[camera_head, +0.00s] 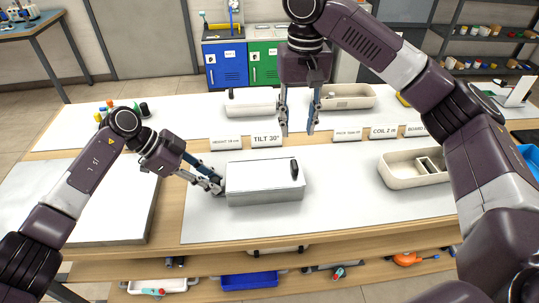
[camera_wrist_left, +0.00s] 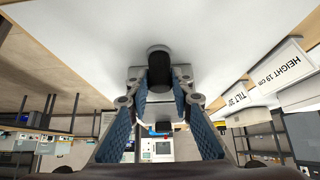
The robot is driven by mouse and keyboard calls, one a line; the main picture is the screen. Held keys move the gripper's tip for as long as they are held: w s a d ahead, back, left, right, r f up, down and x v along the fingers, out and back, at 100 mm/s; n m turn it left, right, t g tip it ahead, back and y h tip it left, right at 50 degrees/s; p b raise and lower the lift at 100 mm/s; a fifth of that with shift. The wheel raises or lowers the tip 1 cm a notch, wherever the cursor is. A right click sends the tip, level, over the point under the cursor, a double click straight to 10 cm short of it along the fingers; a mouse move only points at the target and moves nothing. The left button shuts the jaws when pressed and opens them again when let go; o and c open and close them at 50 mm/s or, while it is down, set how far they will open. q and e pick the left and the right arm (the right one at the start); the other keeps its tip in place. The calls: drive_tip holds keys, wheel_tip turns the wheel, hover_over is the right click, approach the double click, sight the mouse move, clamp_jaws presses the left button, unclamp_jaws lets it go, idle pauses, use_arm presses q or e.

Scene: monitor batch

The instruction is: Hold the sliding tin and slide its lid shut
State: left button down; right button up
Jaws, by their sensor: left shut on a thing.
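The sliding tin (camera_head: 265,195) is a long light-grey box lying flat on the white mat in the head view. A black knob (camera_head: 294,167) stands up near the right end of its top. I cannot tell how far the lid is slid. My left gripper (camera_head: 219,187) is at the tin's left end, shut on a dark part there. The left wrist view shows a black piece (camera_wrist_left: 159,62) between the fingers; its join to the tin is unclear. My right gripper (camera_head: 299,128) points down with fingers apart, empty, above and behind the tin.
Signs (camera_head: 266,140) stand in a row behind the tin. Pale bins stand at the back (camera_head: 347,97) and on the right (camera_head: 413,168). A grey slab (camera_head: 110,215) lies at the left. The white mat in front of the tin (camera_head: 330,222) is clear.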

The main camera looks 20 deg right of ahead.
use_arm(q)
drive_tip(key=c, duration=1.6)
unclamp_jaws()
